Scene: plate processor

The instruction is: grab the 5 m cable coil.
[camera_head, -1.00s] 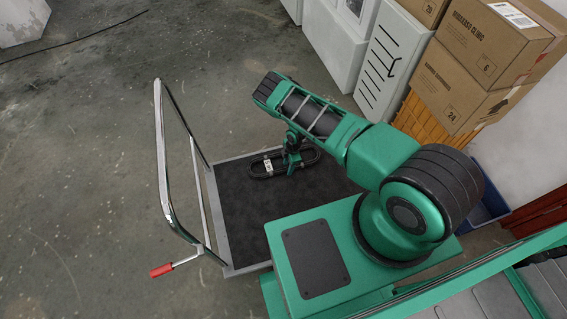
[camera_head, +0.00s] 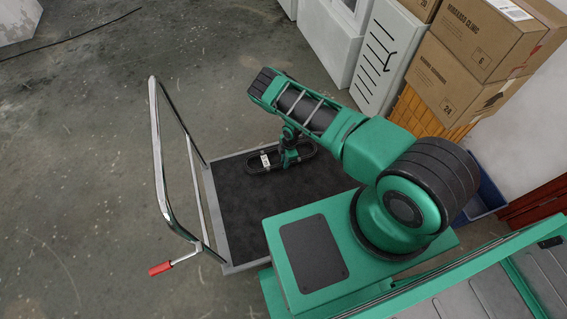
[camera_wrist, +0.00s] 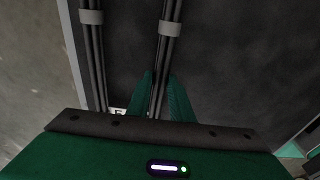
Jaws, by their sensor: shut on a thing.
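The cable coil (camera_head: 258,169) is a long black oval loop with a white label, at the far end of the dark trolley deck. In the wrist view its two cable strands (camera_wrist: 90,50) run side by side with grey ties. My gripper (camera_head: 289,160) reaches down onto the coil. In the wrist view, my gripper's green fingers (camera_wrist: 160,97) are shut around the right-hand strand. The label shows only partly there, behind the gripper body. I cannot tell whether the coil touches the deck or is slightly above it.
The trolley (camera_head: 232,240) has a chrome push handle (camera_head: 164,160) on the left and a red-tipped lever (camera_head: 160,268). Cardboard boxes (camera_head: 455,75) stand on an orange crate at the right, beside a white cabinet (camera_head: 383,60). The floor at left is open.

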